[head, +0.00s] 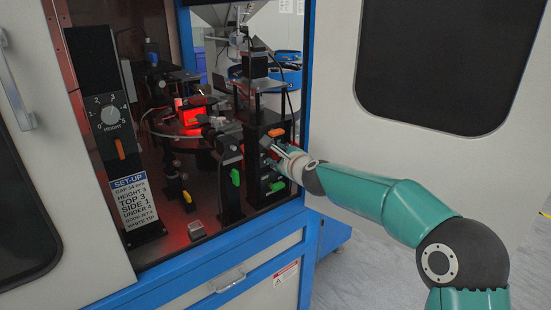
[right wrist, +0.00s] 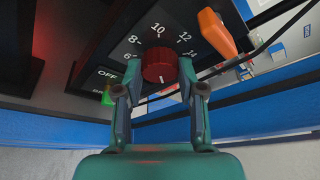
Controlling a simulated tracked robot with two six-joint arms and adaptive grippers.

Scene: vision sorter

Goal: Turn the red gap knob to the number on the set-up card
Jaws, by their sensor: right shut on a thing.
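The red gap knob (right wrist: 159,65) sits on a black panel in the right wrist view, with numbers 6 to 14 around it. My right gripper (right wrist: 156,84) has one finger on each side of the knob and is shut on it. A small white mark shows on the knob's near side; which number the knob points to is unclear. In the head view my right gripper (head: 277,152) reaches the panel inside the machine and mostly hides the knob. The set-up card (head: 131,203) at left reads "GAP 14 mm". My left gripper is not in view.
A green switch (right wrist: 108,96) by an "OFF" label is at left. A black cable passes at right. A height dial (head: 110,115) is on the left post. The blue door frame (head: 300,90) borders the opening.

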